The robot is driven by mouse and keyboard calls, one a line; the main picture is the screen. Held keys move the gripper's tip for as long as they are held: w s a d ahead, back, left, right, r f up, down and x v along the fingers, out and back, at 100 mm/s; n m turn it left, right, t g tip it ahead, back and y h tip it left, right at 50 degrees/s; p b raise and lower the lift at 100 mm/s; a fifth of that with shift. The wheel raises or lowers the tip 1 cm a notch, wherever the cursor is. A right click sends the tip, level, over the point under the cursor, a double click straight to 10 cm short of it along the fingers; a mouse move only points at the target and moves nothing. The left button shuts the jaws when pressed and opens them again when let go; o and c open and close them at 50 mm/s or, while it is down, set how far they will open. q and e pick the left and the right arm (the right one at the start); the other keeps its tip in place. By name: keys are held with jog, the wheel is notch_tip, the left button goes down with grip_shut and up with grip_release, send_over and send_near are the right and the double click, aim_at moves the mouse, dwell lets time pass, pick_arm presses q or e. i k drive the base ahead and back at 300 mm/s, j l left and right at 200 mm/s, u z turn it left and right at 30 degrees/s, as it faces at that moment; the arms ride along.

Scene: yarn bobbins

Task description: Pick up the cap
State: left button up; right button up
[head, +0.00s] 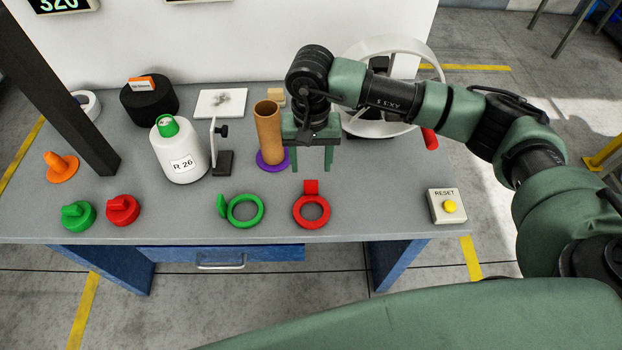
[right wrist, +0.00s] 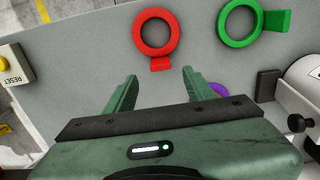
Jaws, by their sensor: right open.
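A red cap-like piece (head: 122,210) and a green one (head: 78,215) sit side by side at the table's front left. An orange one (head: 61,167) stands behind them, and a green top (head: 167,126) is on the white bobbin (head: 180,155). I cannot tell which is the cap. My right gripper (head: 311,166) is open and empty, pointing down above the table beside the brown tube, well right of these pieces. In the right wrist view its fingers (right wrist: 159,76) are apart, with a red ring (right wrist: 157,34) beyond them. My left gripper is not in view.
A red ring (head: 311,211) and a green ring (head: 245,210) lie at the front of the grey table (head: 380,200). The brown tube (head: 268,133) stands on a purple base (head: 272,161). A reset button box (head: 447,206) is at right. A white wheel (head: 385,125) stands behind my right arm.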

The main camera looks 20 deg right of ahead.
aim_at(79, 216)
jog(key=u, duration=1.2)
jog(key=z, duration=1.45)
jog(key=u, duration=1.45)
